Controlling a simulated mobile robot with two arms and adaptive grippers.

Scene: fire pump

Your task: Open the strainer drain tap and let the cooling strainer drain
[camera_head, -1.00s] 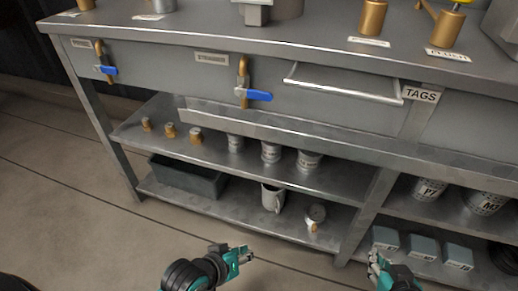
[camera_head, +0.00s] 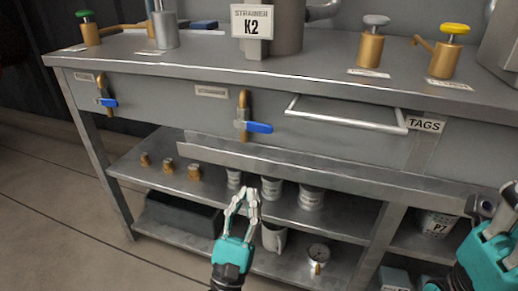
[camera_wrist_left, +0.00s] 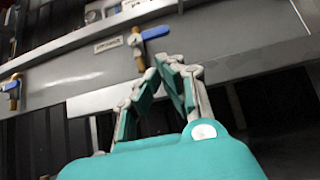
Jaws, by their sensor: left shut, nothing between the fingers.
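The strainer drain tap is a brass tap (camera_head: 243,105) with a blue lever (camera_head: 258,128) pointing right, on the bench front beside a label reading STRAINER (camera_head: 212,91). It also shows in the left wrist view, with the brass body (camera_wrist_left: 137,45) and blue lever (camera_wrist_left: 155,32) beyond the fingertips. My left gripper (camera_head: 243,193) is shut and empty, pointing up, below the tap and apart from it. The cooling strainer (camera_head: 288,25) is a grey vessel on the bench top with a STRAINER K2 sign (camera_head: 251,21). My right arm (camera_head: 490,255) is at the lower right; its fingers are unclear.
A second brass tap with a blue lever (camera_head: 107,102) is further left. A drawer handle (camera_head: 345,118) sticks out right of the strainer tap. The lower shelves hold cans (camera_head: 311,197), a mug (camera_head: 273,237), a gauge (camera_head: 318,256) and a dark bin (camera_head: 182,213).

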